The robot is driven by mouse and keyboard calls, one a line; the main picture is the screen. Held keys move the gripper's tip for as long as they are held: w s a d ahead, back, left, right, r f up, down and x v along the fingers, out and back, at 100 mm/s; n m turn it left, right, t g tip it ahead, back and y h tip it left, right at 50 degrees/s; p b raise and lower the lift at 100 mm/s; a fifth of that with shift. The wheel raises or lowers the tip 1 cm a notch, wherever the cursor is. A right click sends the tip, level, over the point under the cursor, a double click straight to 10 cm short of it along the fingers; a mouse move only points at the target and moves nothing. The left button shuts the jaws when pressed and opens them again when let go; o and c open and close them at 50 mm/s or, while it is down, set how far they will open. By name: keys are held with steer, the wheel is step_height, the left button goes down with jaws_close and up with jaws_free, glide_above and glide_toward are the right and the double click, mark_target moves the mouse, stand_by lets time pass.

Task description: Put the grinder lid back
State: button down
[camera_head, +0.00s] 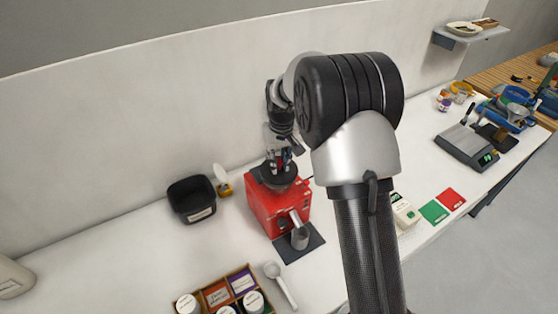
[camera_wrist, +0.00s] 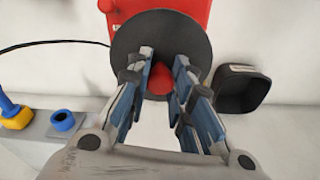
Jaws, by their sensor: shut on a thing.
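The red grinder (camera_head: 278,211) stands on the white bench in the middle of the head view, and part of its red body (camera_wrist: 185,8) shows at the top of the wrist view. The lid is a dark round disc (camera_wrist: 125,42) with a red knob (camera_wrist: 159,83). My gripper (camera_wrist: 161,80) is shut on the lid's knob, with a blue-padded finger on each side. In the head view my gripper (camera_head: 281,161) is above the grinder, and the dark lid (camera_head: 279,181) is at the grinder's top. I cannot tell whether the lid touches the grinder or is seated.
A black bin (camera_head: 191,199) stands left of the grinder. A silver cup (camera_head: 299,238) is at the grinder's front on a dark mat (camera_head: 312,246). A box of labelled tins (camera_head: 217,296) and a white-handled tool (camera_head: 283,286) lie in front. A scale (camera_head: 466,147) stands far right.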

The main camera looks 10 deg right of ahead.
steer(key=shift+f, duration=0.3)
steer(key=c, duration=1.4)
jaws_free()
steer(key=shift+r, duration=0.1)
